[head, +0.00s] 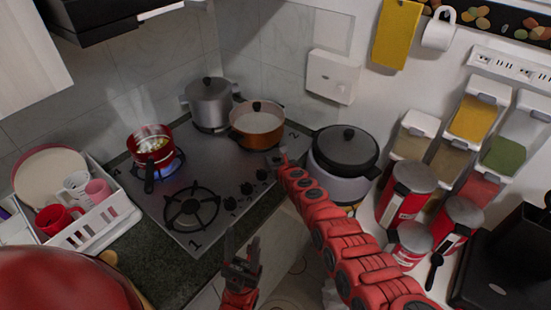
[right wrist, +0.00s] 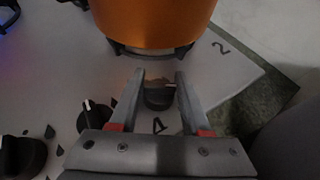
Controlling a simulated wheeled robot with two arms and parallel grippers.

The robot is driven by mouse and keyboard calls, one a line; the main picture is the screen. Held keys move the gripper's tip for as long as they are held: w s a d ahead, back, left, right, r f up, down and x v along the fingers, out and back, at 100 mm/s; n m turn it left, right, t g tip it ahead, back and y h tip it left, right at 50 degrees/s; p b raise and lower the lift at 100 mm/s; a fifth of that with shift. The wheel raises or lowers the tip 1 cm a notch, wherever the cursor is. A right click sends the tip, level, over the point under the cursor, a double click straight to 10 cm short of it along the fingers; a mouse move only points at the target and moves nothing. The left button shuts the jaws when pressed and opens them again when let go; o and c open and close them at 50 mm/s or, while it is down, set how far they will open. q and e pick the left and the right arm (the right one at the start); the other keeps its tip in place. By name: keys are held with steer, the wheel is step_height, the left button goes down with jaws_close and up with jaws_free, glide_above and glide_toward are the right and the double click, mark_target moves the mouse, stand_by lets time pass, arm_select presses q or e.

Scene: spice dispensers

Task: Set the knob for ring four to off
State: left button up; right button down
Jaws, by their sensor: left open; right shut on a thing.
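A row of black knobs runs along the right edge of the steel hob (head: 178,228). My right gripper (head: 277,158) is at the far end of this row, and its jaws (right wrist: 160,90) are around the end knob (right wrist: 159,98) in the right wrist view. A mark that looks like a 4 is printed beside this knob. A white pointer shows on the neighbouring knob (right wrist: 90,112). My left gripper (head: 241,258) is open and empty in front of the hob. A blue flame (head: 165,172) burns under the red pot (head: 151,146).
An orange pot (head: 257,128) stands close behind my right gripper, beside a steel pot (head: 209,103). The front ring (head: 192,208) is bare. A lidded cooker (head: 345,160) stands right of the hob. Spice dispensers and red canisters (head: 404,192) are further right; a dish rack (head: 88,226) is left.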

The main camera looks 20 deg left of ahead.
steer(key=shift+n+g+y, duration=0.4)
steer(key=shift+n+y, duration=0.2)
steer(key=shift+c, duration=1.8)
jaws_free()
